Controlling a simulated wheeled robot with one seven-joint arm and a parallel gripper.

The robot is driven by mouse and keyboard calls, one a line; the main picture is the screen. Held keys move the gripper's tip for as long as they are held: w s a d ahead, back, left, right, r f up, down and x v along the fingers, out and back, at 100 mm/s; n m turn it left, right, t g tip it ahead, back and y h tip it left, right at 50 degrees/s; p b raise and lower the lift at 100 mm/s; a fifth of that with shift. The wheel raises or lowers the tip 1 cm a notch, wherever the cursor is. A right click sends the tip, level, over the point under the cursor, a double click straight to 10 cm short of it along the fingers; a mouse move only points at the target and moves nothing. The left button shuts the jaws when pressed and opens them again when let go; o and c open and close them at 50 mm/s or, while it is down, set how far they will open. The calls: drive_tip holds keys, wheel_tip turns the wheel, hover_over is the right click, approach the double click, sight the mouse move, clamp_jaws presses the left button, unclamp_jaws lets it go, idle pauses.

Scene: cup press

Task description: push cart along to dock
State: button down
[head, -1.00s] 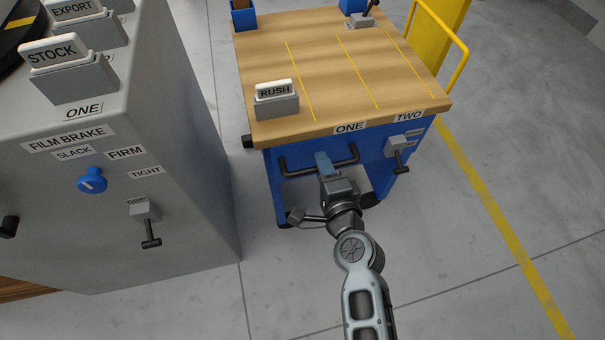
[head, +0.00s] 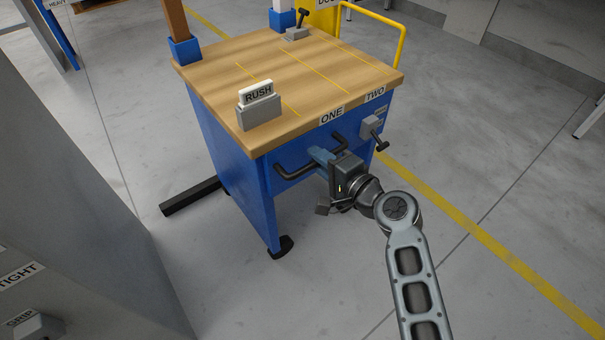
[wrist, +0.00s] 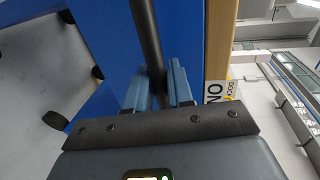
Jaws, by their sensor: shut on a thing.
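The cart has a wooden top (head: 215,75) on a blue body (head: 232,160) with dark castors. A black bar handle (head: 297,169) runs across its near face. My gripper (head: 322,156) is shut on this handle. In the wrist view my gripper's blue fingers (wrist: 158,88) lie on either side of the black bar (wrist: 147,40). A RUSH sign in a grey holder (head: 258,112) stands on the near left of the top. A grey lever box (head: 371,126) is on the near face, right of the handle. The yellow dock frame (head: 402,45) shows behind the cart's far right corner.
A grey cabinet (head: 75,180) stands close on the left, with a floor gap between it and the cart. A black bar (head: 190,197) sticks out low at the cart's left. A yellow floor line (head: 480,245) runs along the right, where the floor is clear.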

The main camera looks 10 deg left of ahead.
drive_tip(key=shift+w+d+b, duration=0.3)
drive_tip(key=shift+w+d, duration=0.7)
drive_tip(key=c, duration=1.2)
unclamp_jaws()
drive_tip(key=shift+o, duration=0.3)
drive_tip(key=p+v, duration=0.2)
drive_tip(key=v, duration=0.5)
drive_tip(key=shift+s+d, duration=0.2)
drive_tip(key=shift+s, duration=0.1)
